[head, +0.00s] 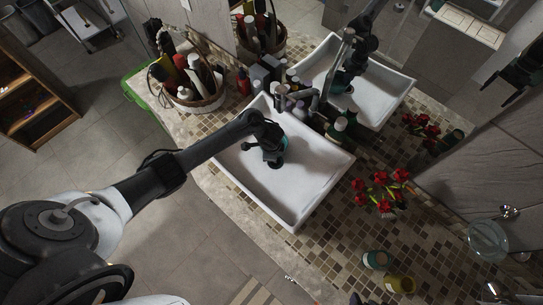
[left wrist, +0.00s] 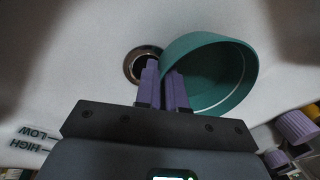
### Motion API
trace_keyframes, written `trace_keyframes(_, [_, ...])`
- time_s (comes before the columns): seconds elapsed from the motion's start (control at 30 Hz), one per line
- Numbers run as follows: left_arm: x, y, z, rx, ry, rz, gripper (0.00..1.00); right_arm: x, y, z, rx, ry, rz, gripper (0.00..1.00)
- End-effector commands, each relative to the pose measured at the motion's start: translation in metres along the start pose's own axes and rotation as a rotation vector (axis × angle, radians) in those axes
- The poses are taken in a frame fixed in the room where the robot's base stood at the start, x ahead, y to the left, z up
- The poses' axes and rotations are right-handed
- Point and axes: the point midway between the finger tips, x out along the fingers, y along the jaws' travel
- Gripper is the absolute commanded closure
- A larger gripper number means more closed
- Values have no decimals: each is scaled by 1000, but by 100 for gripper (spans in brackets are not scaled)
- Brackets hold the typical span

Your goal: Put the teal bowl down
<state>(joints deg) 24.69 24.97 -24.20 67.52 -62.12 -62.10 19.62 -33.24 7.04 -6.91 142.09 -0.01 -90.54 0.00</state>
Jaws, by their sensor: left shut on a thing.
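The teal bowl (head: 284,147) is inside the white sink basin (head: 315,165) in the head view, partly hidden by my left gripper (head: 270,152). In the left wrist view the bowl (left wrist: 235,72) is to the right of the gripper's purple fingers (left wrist: 168,72). The round drain (left wrist: 133,66) lies just left of the bowl. I cannot tell whether the bowl touches the basin floor. My right gripper is not in view.
Several bottles (head: 290,100) and the tap stand along the basin's back edge. A basket of bottles (head: 190,80) is at the back left. Red flowers (head: 380,190) and two jars (head: 378,260) are on the mosaic counter to the right. A mirror behind reflects the sink.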

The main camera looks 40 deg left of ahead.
Motion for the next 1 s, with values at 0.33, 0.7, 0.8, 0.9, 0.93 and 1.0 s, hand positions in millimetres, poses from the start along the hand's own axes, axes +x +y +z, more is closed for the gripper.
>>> trace_keyframes(0.33, [13,2,0,0,0,-2,100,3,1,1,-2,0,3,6])
trace_keyframes(0.7, [16,2,0,0,0,-1,71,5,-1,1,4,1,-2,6])
trace_keyframes(0.8, [16,2,0,0,0,-1,66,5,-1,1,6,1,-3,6])
trace_keyframes(0.9, [16,2,0,0,0,-1,66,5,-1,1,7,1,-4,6])
trace_keyframes(0.93, [16,2,0,0,0,-1,66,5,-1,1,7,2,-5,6])
trace_keyframes(1.0, [16,2,0,0,0,-1,66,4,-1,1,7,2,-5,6])
